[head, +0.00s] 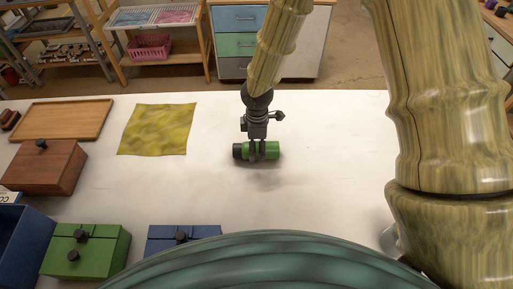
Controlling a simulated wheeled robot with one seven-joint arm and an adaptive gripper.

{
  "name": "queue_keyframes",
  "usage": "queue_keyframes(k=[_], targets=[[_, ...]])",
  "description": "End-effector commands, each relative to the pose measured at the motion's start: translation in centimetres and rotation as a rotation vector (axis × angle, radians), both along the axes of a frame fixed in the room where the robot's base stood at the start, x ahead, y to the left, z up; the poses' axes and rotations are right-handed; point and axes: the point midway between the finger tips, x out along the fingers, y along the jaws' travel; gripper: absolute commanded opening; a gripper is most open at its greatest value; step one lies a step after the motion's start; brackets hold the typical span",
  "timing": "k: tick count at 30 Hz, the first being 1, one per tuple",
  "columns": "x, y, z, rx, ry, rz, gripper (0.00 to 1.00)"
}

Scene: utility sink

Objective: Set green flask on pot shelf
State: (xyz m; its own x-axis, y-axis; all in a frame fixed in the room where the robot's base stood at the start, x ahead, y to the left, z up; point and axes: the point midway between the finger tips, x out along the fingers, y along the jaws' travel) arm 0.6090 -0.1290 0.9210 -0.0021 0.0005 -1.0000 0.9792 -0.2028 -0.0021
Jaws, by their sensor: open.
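The green flask (271,150) with a dark cap lies on its side on the white tabletop, its cap pointing left. My gripper (256,150) is directly above it, with its dark fingers reaching down to the flask near its middle. The fingers are open, and they overlap the flask in this view. I cannot tell whether they touch it. I cannot tell which thing here is the pot shelf.
A yellow cloth (157,129) and a wooden tray (62,120) lie to the left. A brown box (44,169), a green box (85,251), a blue box (170,239) and a dark blue bin (22,243) stand at front left. The white table is clear right of the flask.

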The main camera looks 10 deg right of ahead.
Motion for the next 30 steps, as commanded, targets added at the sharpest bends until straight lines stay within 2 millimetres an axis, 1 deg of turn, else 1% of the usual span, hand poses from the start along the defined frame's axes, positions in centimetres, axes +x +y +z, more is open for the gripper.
queue_keyframes(k=[6, 9, 18, 20, 21, 23, 24, 28, 29, 30], targets=[[0.0, -0.1, -1.9, -0.002, 0.001, -0.001, 0.8], [0.1, -0.1, -2.3, -0.001, 0.0, 0.0, 0.8], [0.1, 0.0, -2.6, 0.0, -0.001, 0.0, 0.8], [0.1, 0.0, -2.6, 0.0, -0.001, 0.0, 0.71], [0.1, 0.0, -2.6, 0.0, -0.001, 0.0, 0.64], [0.1, 0.0, -2.6, 0.0, -0.001, 0.0, 0.53], [0.1, 0.0, -2.6, 0.0, -0.001, 0.0, 0.46], [0.1, 0.0, -2.6, 0.0, -0.001, 0.0, 0.22], [0.1, 0.0, -2.6, 0.0, -0.001, 0.0, 0.21], [0.1, 0.0, -2.6, 0.0, -0.001, 0.0, 0.16]])
